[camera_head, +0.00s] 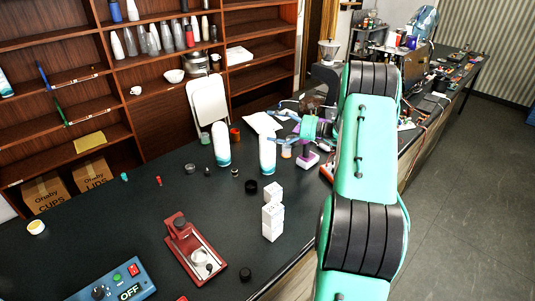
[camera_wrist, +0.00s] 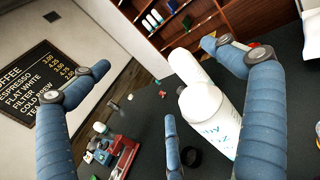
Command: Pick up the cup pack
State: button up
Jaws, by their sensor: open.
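Two white cylinders with teal lower bands stand upright on the dark table in the head view, a left one (camera_head: 221,146) and a right one (camera_head: 267,150). I cannot tell for sure which thing is the cup pack; a cardboard box (camera_head: 47,195) on the low shelf reads "CUPS". My gripper (camera_head: 277,127) has its blue fingers spread, close to the right cylinder. In the wrist view, my open, empty gripper (camera_wrist: 156,58) shows the near cylinder (camera_wrist: 212,120) between its right and lower fingers, partly hidden by the right finger. The farther cylinder (camera_wrist: 185,66) shows beyond.
Stacked white blocks (camera_head: 272,217) and a dark ring (camera_head: 251,186) stand near the right cylinder. A red device (camera_head: 192,250) and a blue control box (camera_head: 112,282) reading "OFF" lie nearer. A wooden shelf unit (camera_head: 150,88) is behind. The left table area is mostly clear.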

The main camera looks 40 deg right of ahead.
send_over(274, 150)
jog(key=f, duration=0.7)
jog(key=shift+w+a, duration=0.2)
jog(key=shift+f, duration=0.15)
jog(key=shift+f, duration=1.05)
notch_tip(274, 150, down, 5)
jog(key=shift+f+b, duration=0.1)
jog(key=shift+b, duration=0.45)
jog(key=shift+r+x, duration=0.25)
jog(key=shift+x, duration=0.95)
jog(key=shift+w+a, duration=0.15)
jog(key=shift+w, duration=0.1)
